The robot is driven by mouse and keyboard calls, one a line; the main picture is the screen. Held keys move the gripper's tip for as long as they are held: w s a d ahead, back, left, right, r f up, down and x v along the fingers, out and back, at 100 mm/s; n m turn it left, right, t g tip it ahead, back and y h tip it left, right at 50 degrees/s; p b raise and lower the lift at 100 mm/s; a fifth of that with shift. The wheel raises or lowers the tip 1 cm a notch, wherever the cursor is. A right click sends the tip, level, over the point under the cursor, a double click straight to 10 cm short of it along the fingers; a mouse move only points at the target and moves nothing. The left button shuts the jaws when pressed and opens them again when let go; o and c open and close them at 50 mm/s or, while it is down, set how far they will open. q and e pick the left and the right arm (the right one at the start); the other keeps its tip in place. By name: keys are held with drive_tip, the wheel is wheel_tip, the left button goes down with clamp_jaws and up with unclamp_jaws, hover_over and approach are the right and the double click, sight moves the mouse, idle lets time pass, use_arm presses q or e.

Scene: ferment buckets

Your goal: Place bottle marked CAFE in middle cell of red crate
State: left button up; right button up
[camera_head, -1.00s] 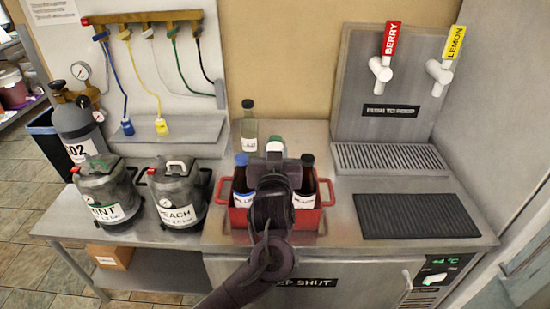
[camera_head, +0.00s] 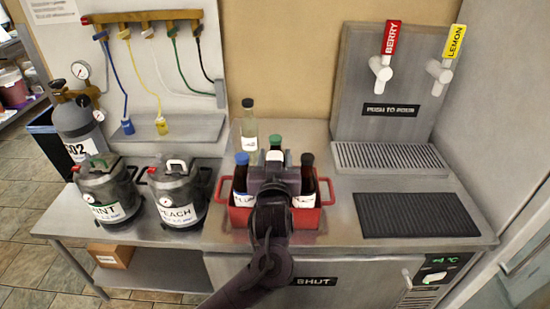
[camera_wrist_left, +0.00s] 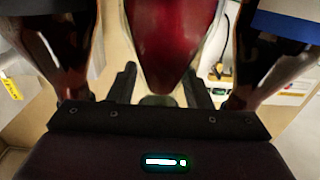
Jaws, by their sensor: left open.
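The red crate (camera_head: 318,216) stands on the steel counter. It holds a blue-capped bottle (camera_head: 240,180) at left, a green-capped bottle (camera_head: 275,154) in the middle and a dark-capped bottle (camera_head: 307,176) at right. My left gripper (camera_head: 275,172) is at the front of the middle bottle and hides most of it. In the left wrist view, its open fingers (camera_wrist_left: 163,78) lie either side of the lower, narrow end of a dark red bottle (camera_wrist_left: 163,40). I cannot read CAFE on any bottle. My right gripper is not in view.
A pale clear bottle (camera_head: 249,135) stands behind the crate. Two kegs, labelled MINT (camera_head: 110,195) and PEACH (camera_head: 177,195), stand to the left. A black mat (camera_head: 415,215) and a drip grate (camera_head: 388,157) lie to the right.

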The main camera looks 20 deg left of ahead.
use_arm(q)
drive_tip(key=b+v, duration=0.1)
drive_tip(key=v, duration=1.1)
drive_tip(key=shift+r+b, duration=0.15)
drive_tip(key=shift+b, duration=0.2)
